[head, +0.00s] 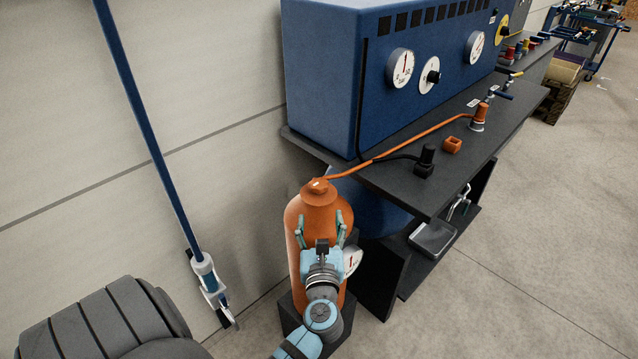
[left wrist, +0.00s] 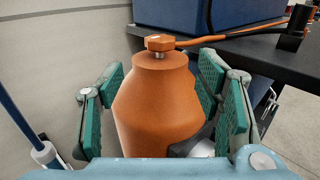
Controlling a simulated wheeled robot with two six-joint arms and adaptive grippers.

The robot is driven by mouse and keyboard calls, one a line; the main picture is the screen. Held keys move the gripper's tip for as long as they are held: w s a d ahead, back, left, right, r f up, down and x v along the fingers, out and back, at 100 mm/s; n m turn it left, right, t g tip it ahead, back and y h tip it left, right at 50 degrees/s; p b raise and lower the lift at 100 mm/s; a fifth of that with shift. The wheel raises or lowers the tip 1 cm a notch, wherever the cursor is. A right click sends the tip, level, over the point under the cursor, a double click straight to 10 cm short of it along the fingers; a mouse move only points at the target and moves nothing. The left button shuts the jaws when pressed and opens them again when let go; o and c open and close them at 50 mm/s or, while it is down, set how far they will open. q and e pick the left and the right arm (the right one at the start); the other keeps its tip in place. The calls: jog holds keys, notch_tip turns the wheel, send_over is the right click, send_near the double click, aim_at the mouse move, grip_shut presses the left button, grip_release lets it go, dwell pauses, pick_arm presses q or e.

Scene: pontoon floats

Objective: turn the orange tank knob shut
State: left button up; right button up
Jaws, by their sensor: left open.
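The orange tank (head: 300,218) stands upright beside the bench. The orange knob (head: 319,186) sits on its top, with a pale mark on it; an orange hose (head: 400,143) runs from beside it to the right. My left gripper (head: 322,224) is open and empty, in front of the tank's upper body and below the knob in the head view. In the left wrist view the knob (left wrist: 160,43) shows above the tank's shoulder (left wrist: 155,95), between and beyond the spread green fingers. Whether the fingers touch the tank I cannot tell. My right gripper is not in view.
The dark bench (head: 395,178) carries a blue cabinet (head: 330,75) with dials, a black fitting (head: 425,163) and a small orange block (head: 452,145). A blue pole (head: 150,140) leans at the left wall. A grey ribbed shape (head: 100,325) fills the lower left.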

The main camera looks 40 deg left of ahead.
aim_at(319, 190)
pick_arm(q)
jog(key=b+x, duration=0.1)
jog(key=x, duration=1.3)
jog(key=shift+w+a, duration=0.1)
jog(key=shift+a, duration=0.1)
jog(key=c, duration=1.1)
jog(key=shift+c, duration=0.2)
